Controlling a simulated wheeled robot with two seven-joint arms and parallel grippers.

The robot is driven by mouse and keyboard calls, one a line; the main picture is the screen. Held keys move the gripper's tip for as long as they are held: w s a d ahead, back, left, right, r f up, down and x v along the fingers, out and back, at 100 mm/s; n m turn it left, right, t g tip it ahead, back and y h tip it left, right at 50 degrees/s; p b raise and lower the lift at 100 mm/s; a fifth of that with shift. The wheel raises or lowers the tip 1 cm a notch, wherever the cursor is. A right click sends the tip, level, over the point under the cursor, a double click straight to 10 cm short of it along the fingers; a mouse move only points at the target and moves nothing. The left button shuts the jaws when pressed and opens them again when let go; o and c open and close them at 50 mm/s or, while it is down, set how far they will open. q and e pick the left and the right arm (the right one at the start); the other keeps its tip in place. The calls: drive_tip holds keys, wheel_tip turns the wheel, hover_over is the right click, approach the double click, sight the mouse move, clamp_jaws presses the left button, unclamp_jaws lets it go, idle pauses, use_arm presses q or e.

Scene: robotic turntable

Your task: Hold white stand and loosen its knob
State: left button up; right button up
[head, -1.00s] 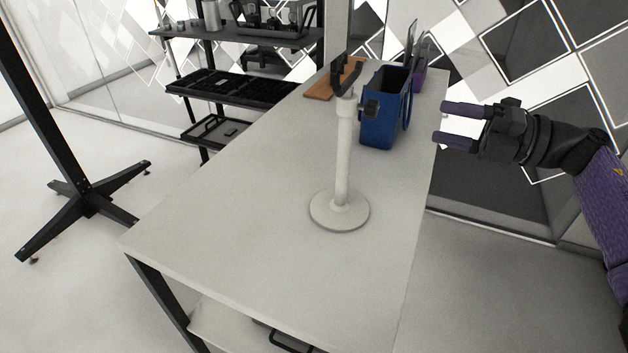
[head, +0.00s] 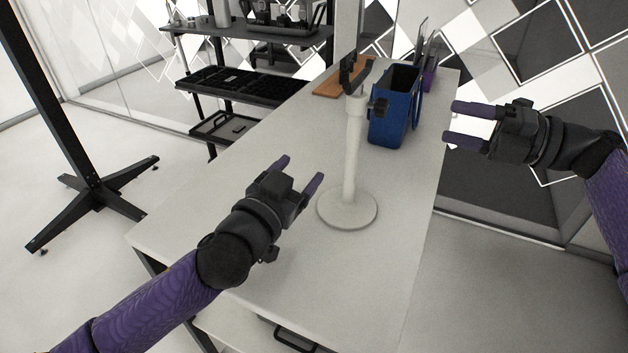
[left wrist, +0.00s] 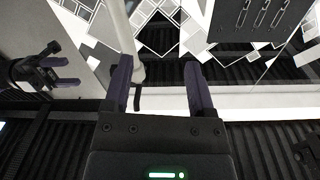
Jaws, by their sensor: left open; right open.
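The white stand (head: 352,165) stands upright on the table, with a round base and a black holder at its top. Its black knob (head: 379,106) sticks out to the right near the top of the post. My left gripper (head: 304,172) is open and empty, to the left of the post and apart from it. In the left wrist view part of a white post (left wrist: 122,25) shows behind the open fingers. My right gripper (head: 460,122) is open and empty, right of the stand and beyond the table's right edge. It also shows in the left wrist view (left wrist: 70,72).
A blue bin (head: 395,105) stands on the table behind the stand, close to the knob in the picture. A brown board (head: 328,88) lies at the back. A black shelf rack (head: 240,86) stands behind left. The table's (head: 215,175) left part is clear.

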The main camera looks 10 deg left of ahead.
sight(349, 153)
use_arm(q)
drive_tip(key=shift+n+g+h, duration=0.5)
drive_tip(key=shift+n+h, duration=0.1)
drive_tip(key=shift+h, duration=0.2)
drive_tip(key=w+d, duration=0.3)
drive_tip(key=d, duration=0.1)
drive_tip(key=w+d, duration=0.4)
drive_tip(key=shift+w+r, duration=0.1)
drive_tip(key=shift+w, duration=0.1)
drive_tip(key=shift+c, duration=0.2)
clamp_jaws()
